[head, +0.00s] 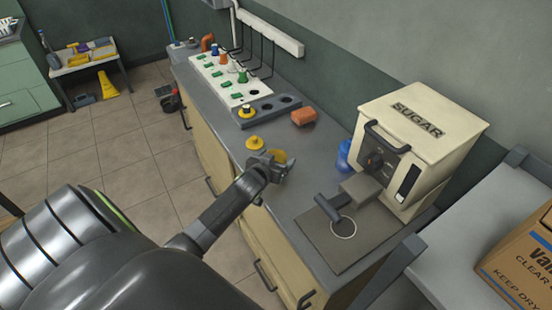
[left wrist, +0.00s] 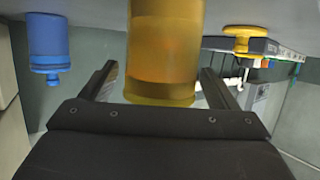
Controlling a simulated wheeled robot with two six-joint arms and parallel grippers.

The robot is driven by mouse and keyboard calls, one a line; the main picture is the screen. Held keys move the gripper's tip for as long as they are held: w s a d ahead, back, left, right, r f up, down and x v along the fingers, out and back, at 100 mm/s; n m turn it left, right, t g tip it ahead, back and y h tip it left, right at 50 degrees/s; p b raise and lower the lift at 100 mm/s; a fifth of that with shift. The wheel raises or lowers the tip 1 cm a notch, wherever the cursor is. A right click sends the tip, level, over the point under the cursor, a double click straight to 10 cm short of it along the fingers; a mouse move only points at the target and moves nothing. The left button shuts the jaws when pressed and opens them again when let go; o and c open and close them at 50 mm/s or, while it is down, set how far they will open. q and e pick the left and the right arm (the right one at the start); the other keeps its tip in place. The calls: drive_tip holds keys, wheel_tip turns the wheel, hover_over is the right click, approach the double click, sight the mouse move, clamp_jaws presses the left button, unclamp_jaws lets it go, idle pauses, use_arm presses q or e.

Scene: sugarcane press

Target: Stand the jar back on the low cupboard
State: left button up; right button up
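The amber-yellow jar (left wrist: 165,50) is large in the left wrist view, between the two fingers of my left gripper (left wrist: 160,82). In the head view, part of the jar (head: 280,155) shows just behind the gripper (head: 277,165), over the long grey-topped cupboard (head: 300,180) near its front edge. The fingers are apart, one on each side of the jar, with a narrow gap visible on the left side. The wrist picture looks upside down, and the jar's base is cut off, so I cannot tell whether it touches the top. My right gripper is not in view.
A yellow knobbed piece (head: 255,142) stands close behind the jar. A blue jar (head: 343,155) stands near the cream SUGAR machine (head: 420,140). A cardboard box (head: 520,260) is at right.

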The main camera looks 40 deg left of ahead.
use_arm(q)
drive_tip(key=shift+r, duration=0.2)
drive_tip(key=v, duration=1.2)
drive_tip(key=shift+b, duration=0.35)
